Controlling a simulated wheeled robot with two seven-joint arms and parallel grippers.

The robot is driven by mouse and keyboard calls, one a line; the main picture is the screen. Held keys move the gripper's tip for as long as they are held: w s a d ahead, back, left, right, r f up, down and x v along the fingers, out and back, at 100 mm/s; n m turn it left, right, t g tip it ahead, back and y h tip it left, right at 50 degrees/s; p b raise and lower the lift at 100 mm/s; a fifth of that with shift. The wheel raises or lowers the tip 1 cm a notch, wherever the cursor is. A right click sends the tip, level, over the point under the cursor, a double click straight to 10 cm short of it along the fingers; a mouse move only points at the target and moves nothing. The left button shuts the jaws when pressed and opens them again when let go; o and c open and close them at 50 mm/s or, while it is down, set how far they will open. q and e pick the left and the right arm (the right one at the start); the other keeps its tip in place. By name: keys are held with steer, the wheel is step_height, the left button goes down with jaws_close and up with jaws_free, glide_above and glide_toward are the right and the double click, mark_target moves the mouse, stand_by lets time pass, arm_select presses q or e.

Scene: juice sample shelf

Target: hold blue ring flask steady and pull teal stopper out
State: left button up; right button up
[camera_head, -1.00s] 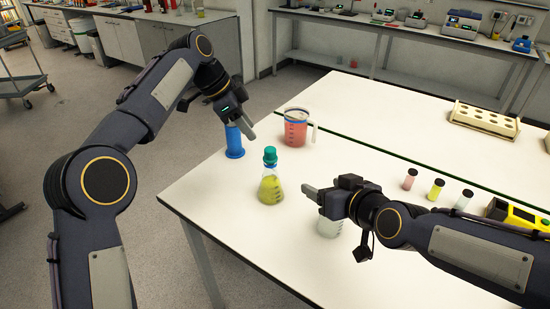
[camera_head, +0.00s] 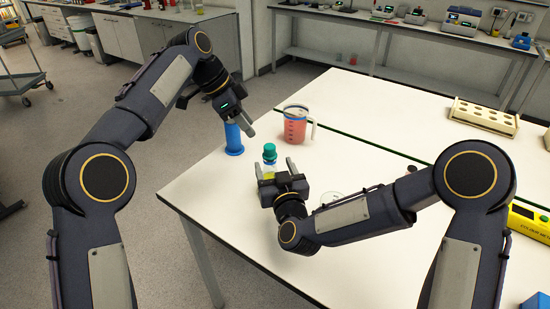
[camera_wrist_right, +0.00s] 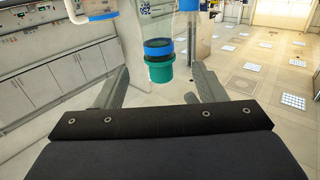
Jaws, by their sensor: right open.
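The flask (camera_head: 268,172) stands upright on the white table, with yellow-green liquid inside and its lower body hidden behind my right gripper (camera_head: 274,166). The teal stopper (camera_head: 270,148) sits in its neck. In the right wrist view, which looks upside down, the teal stopper (camera_wrist_right: 160,71) and blue ring (camera_wrist_right: 158,45) show between the fingers, with gaps on both sides. My right gripper is open, its fingers either side of the flask in the picture. My left gripper (camera_head: 245,126) is above and left of the flask, apart from it; its jaw opening is not clear.
A blue cylinder (camera_head: 233,140) stands below my left gripper near the table's left edge. A jug of red liquid (camera_head: 296,124) stands behind the flask. A tube rack (camera_head: 483,118) and a yellow device (camera_head: 524,218) are to the right. The back middle of the table (camera_head: 380,125) is clear.

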mark_target(272, 172)
step_height(272, 172, down, 4)
steer(key=x, duration=0.5)
steer(key=shift+w+a+f, duration=0.1)
steer(key=shift+w, duration=0.3)
steer(key=shift+x, duration=0.9)
